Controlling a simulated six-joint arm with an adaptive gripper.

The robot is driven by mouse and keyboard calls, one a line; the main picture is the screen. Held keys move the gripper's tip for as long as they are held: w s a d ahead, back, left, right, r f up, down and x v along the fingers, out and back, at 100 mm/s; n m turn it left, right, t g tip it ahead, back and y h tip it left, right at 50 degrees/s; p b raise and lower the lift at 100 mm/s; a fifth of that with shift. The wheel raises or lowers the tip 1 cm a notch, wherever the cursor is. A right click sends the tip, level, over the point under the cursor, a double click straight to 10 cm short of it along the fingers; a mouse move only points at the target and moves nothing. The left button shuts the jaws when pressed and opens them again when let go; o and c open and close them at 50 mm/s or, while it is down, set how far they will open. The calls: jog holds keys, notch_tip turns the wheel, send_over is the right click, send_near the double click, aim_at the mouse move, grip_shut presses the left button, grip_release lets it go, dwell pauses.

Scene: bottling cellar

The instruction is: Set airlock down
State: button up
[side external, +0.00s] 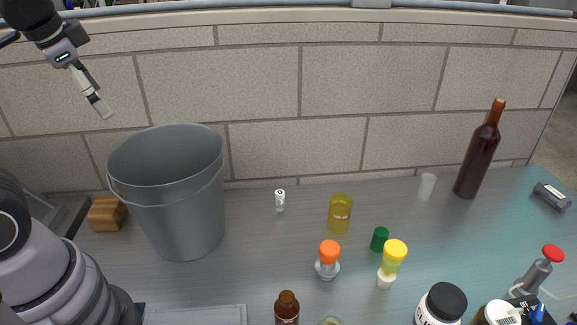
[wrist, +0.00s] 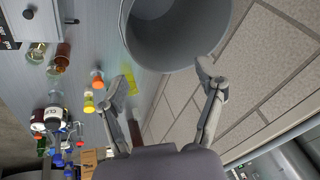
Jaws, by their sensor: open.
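My gripper (side external: 102,108) is high at the upper left, above and a little left of the grey bucket (side external: 190,225). In the wrist view my gripper (wrist: 160,85) has its fingers wide apart with nothing between them. Which piece is the airlock is not certain. A small clear piece with a white top (side external: 280,200) stands upright right of the bucket. A clear piece with an orange top (side external: 328,260) stands nearer the front; its orange top also shows in the wrist view (wrist: 97,78). The bucket (wrist: 175,35) shows no content in the visible part of its inside; its bottom is hidden in the side view.
A yellow cup (side external: 340,215), a green cap (side external: 379,239) and a yellow-topped piece (side external: 393,256) stand mid-right. A tall brown bottle (side external: 478,155) stands at the back right. A wooden block (side external: 107,213) lies left of the bucket. The bench right of the bucket has free room.

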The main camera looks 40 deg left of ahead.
jog(key=s+n, duration=0.1)
jog(key=s+d+n+t+h, duration=0.1)
jog(key=s+n, duration=0.1)
jog(key=shift+s+d+r+h, duration=0.3)
jog(key=shift+r+h, duration=0.05)
jog(key=shift+h, duration=0.05)
